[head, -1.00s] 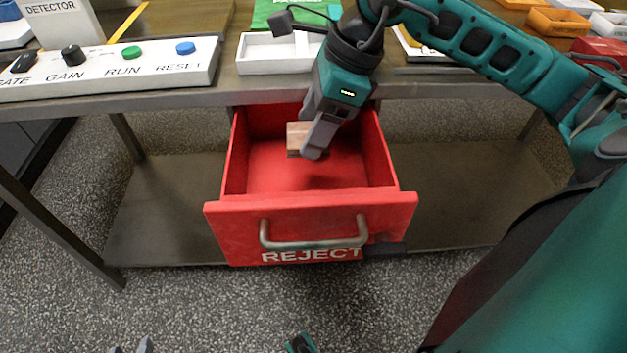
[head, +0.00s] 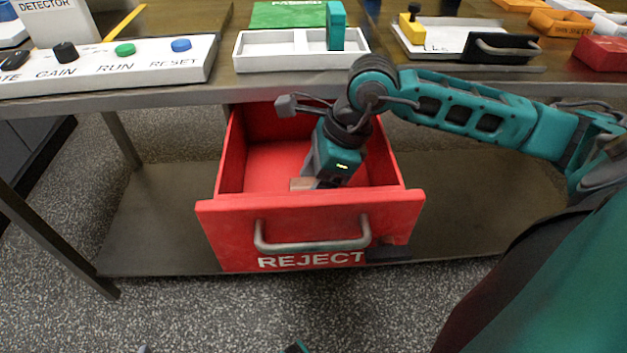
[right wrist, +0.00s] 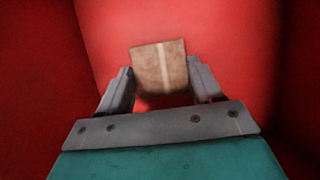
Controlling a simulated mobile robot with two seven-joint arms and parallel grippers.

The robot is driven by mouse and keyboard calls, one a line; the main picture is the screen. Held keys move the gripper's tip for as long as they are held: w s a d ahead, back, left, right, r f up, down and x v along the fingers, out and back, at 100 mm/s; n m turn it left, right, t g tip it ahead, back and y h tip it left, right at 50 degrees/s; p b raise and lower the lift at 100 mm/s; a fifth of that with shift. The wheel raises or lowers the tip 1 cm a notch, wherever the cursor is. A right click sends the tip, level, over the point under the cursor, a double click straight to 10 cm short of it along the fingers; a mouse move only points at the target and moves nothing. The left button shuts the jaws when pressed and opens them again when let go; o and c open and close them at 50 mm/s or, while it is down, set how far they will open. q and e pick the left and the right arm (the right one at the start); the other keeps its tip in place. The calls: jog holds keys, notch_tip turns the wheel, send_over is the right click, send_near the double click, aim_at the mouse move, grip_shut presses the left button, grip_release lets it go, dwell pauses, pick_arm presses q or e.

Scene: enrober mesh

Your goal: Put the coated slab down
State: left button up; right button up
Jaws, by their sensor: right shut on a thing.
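The coated slab (head: 301,184) is a small brown block with a pale stripe on its face. It is inside the open red drawer marked REJECT (head: 306,232), near the front wall. My right gripper (head: 311,182) reaches down into the drawer and is shut on the slab. In the right wrist view the slab (right wrist: 160,62) sits between the two grey fingers, with red drawer surfaces around it. I cannot tell whether the slab touches the drawer floor.
The drawer hangs under a table (head: 150,90). The left part of the drawer floor (head: 272,168) is clear.

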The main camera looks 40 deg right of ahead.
jog(key=o, duration=0.6)
jog(key=shift+f, duration=0.15)
jog(key=o, duration=0.5)
jog(key=shift+r, duration=0.35)
pick_arm(q)
jog(key=p, duration=0.1)
jog(key=a+r+p, duration=0.1)
jog(key=shift+s+r+p, duration=0.1)
jog(key=shift+s+p, duration=0.1)
jog(key=shift+p, duration=0.1)
pick_arm(e)
jog(key=v, duration=1.1)
jog(key=shift+r, duration=0.35)
jog(key=shift+s+d, duration=0.1)
